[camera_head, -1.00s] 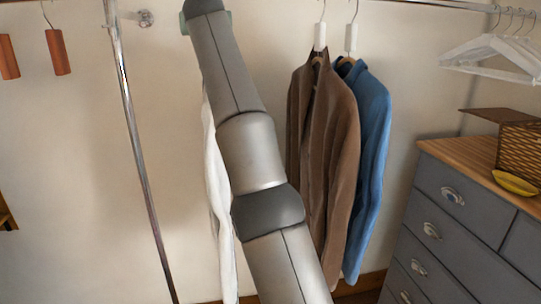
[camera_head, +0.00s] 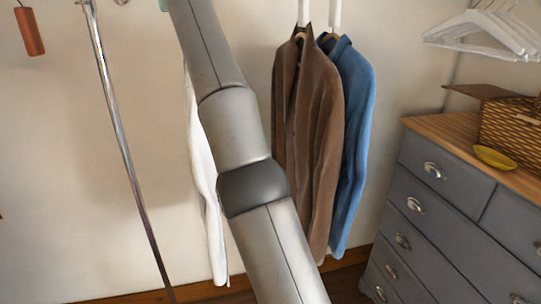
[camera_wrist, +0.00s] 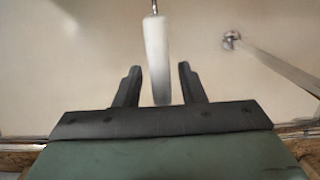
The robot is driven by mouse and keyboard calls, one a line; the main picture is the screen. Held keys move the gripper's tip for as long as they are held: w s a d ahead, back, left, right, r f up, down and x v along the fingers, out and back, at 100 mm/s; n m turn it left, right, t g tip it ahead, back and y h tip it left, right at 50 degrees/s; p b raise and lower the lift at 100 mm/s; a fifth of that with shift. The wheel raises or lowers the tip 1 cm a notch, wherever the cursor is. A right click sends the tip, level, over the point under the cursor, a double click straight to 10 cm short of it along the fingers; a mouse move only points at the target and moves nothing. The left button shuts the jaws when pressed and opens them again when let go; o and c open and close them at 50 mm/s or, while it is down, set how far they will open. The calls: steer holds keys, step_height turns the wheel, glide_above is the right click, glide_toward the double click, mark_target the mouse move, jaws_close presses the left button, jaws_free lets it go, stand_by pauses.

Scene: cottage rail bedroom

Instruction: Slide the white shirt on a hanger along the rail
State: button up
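The white shirt (camera_head: 205,215) hangs near the wall in the head view, left of a brown jacket. My arm hides much of it, including its top. In the wrist view, a white hanger grip (camera_wrist: 156,50) hangs from a thin metal hook, and its lower end lies between the fingers of my gripper (camera_wrist: 160,70). The fingers stand apart, with a gap visible on each side of the grip. I cannot tell how deep the grip sits between them. The gripper and the rail are out of the head view.
The brown jacket (camera_head: 305,140) and a blue jacket (camera_head: 356,140) hang close together to the right. White hangers (camera_head: 485,38) hang at the far right above a grey dresser (camera_head: 425,235). A slanting metal pole (camera_head: 122,150) stands left of the shirt; a reddish-brown block (camera_head: 31,32) hangs further left.

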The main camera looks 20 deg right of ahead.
steer(key=shift+s, duration=0.1)
steer(key=shift+s+b, duration=0.5)
steer(key=shift+b, duration=0.1)
steer(key=s+b, duration=0.1)
steer(key=s, duration=0.1)
steer(key=s+b, duration=0.2)
steer(key=shift+a+r, duration=0.2)
steer(key=s+r+b, duration=0.1)
steer(key=s+b, duration=0.3)
steer(key=s, duration=0.4)
steer(key=shift+a, duration=0.2)
steer(key=shift+w, duration=0.1)
